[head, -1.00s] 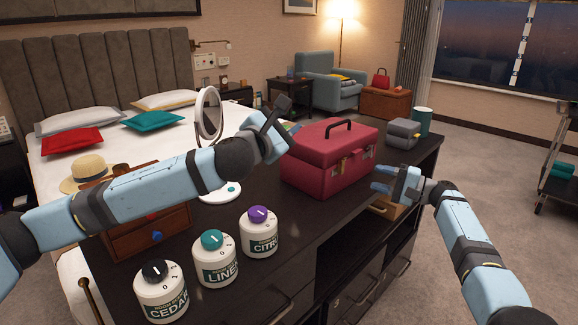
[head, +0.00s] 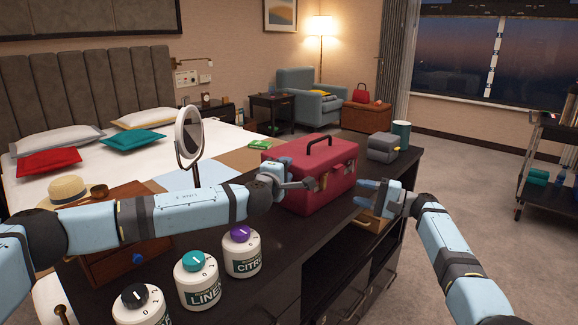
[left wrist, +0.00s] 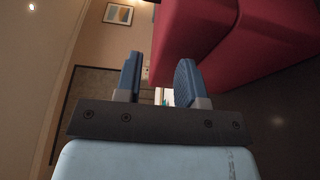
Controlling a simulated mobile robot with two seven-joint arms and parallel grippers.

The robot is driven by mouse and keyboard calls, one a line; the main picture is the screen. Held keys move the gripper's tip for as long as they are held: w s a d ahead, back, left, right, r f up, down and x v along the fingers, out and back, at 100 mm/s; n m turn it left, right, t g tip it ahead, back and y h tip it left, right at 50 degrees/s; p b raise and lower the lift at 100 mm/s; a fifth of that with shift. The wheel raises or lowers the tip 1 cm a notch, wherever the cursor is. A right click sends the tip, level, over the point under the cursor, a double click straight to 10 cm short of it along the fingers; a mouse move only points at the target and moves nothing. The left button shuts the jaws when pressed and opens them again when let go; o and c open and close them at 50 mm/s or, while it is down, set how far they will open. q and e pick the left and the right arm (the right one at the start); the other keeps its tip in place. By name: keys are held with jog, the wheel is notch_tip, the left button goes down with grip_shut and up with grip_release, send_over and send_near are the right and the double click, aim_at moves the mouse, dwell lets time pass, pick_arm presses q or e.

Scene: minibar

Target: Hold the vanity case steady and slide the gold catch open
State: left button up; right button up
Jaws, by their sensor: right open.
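The red vanity case (head: 284,170) stands closed and upright on the dark cabinet top, its black handle (head: 320,142) raised. A small metal catch (head: 323,182) shows on its front beside my left fingertips; its finer detail is too small to tell. My left gripper (head: 298,185) is at the case's left front side. In the left wrist view its two fingers (left wrist: 158,80) stand apart with nothing between them, and the case (left wrist: 235,35) fills the upper right. My right gripper (head: 368,190) is open and empty, just right of the case's front and apart from it.
Three labelled jars with dials, one of them the purple-topped one (head: 242,252), stand in front of my left arm. A round mirror (head: 188,135) is left of the case. A grey box (head: 383,148) and a teal cup (head: 401,133) stand behind it to the right.

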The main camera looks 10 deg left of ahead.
pick_arm(q)
jog(key=shift+x, duration=1.9)
grip_shut()
